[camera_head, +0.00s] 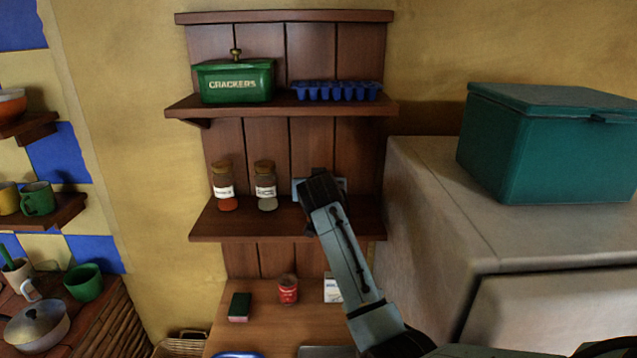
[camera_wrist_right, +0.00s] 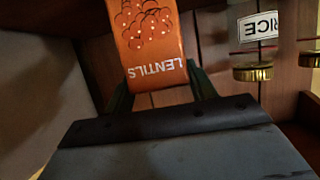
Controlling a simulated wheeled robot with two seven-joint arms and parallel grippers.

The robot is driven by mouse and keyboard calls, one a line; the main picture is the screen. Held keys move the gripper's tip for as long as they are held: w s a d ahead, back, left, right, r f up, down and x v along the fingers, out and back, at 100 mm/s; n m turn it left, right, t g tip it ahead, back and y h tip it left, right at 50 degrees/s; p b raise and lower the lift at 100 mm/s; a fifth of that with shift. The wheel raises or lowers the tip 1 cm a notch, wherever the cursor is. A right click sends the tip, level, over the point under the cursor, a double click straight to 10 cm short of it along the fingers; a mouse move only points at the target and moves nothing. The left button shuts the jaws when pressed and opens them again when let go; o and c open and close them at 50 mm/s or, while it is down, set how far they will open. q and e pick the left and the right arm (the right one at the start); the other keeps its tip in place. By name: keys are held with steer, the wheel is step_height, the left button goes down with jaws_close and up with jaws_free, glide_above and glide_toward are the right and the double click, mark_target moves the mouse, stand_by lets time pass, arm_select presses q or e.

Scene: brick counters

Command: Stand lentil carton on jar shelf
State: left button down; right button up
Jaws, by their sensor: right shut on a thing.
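The orange lentil carton (camera_wrist_right: 150,42) is in the right wrist view, its LENTILS lettering upside down there. My right gripper (camera_wrist_right: 162,86) is shut on it, a dark green finger at each side. In the head view my right gripper (camera_head: 319,184) is at the right part of the jar shelf (camera_head: 232,228), and my wrist hides the carton. I cannot tell whether the carton touches the shelf. A spice jar with red contents (camera_head: 224,188) and the rice jar (camera_head: 265,187) stand on this shelf, left of the gripper. My left gripper is not in view.
The shelf above holds a green crackers tin (camera_head: 234,82) and a blue tray (camera_head: 337,91). Below are a red can (camera_head: 288,289), a dark green box (camera_head: 239,306) and a white box (camera_head: 332,288). A teal cooler (camera_head: 545,145) sits on the pale cabinet (camera_head: 425,190) at right.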

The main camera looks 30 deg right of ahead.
steer(key=shift+f, duration=0.15)
steer(key=o, duration=1)
steer(key=shift+o, duration=0.2)
steer(key=shift+r, duration=0.2)
steer(key=shift+s+a, duration=0.2)
steer(key=shift+s, duration=0.05)
steer(key=b+v, duration=0.2)
steer(key=v, duration=0.9)
steer(key=shift+s, duration=0.2)
steer(key=shift+a, duration=0.1)
